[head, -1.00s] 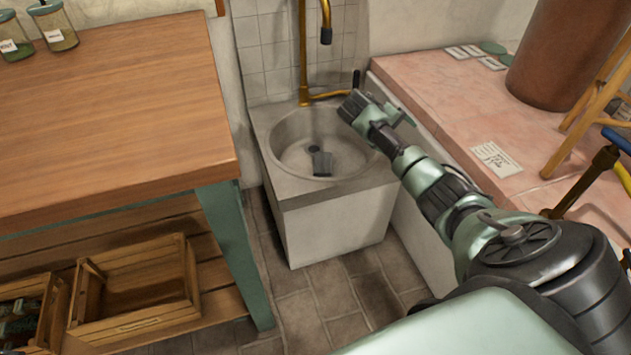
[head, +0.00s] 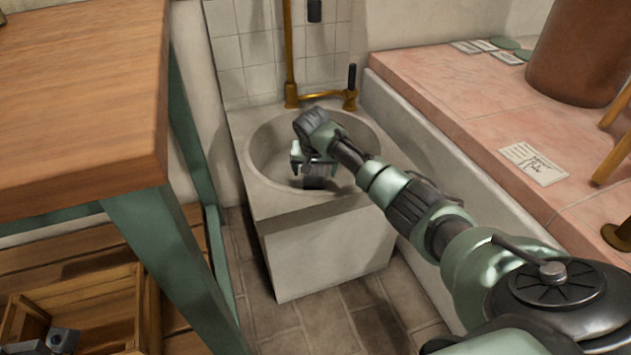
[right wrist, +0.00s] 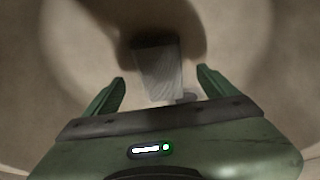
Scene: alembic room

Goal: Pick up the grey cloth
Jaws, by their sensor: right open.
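The grey cloth (right wrist: 158,72) lies at the bottom of the round stone sink basin (head: 262,150). In the right wrist view it is a small pale grey patch, ahead of and between the two green fingers. In the head view only a dark grey bit of it (head: 318,183) shows below my right gripper (head: 314,168); the rest is hidden by the hand. My right gripper is inside the basin, above the cloth, with its fingers apart and empty. A dark grey part, apparently my left gripper (head: 62,340), shows at the bottom left; its jaws are unclear.
A brass tap (head: 320,97) stands behind the basin. A wooden table (head: 80,90) with green legs is on the left, with a wooden crate (head: 95,300) on its lower shelf. A pink tiled ledge (head: 440,100) runs along the right. Tiled floor lies in front of the sink.

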